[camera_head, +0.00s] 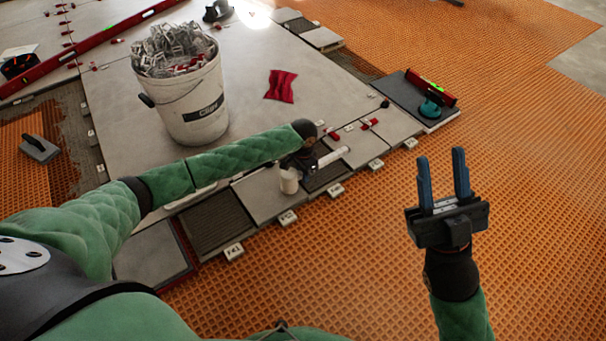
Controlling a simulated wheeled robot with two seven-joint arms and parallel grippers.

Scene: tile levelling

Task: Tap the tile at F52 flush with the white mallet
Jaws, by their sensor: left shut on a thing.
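My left gripper (303,163) is shut on the white mallet. The mallet's pale head (289,181) points down at the near row of tiles, and its light shaft (333,156) sticks out to the right. The head is over or on a grey tile (264,199); I cannot tell whether it touches. White tags (287,217) stand along the front edge of the row, too small to read surely, so I cannot be certain which tile is F52. My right gripper (441,160) is open and empty above the orange mat at the right.
A white bucket (205,110) full of clips stands on the large tiles behind my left arm. A red cloth (281,86) lies beside it. A red level and a teal suction cup (430,108) rest at the right. Orange matting (520,200) is clear at the right.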

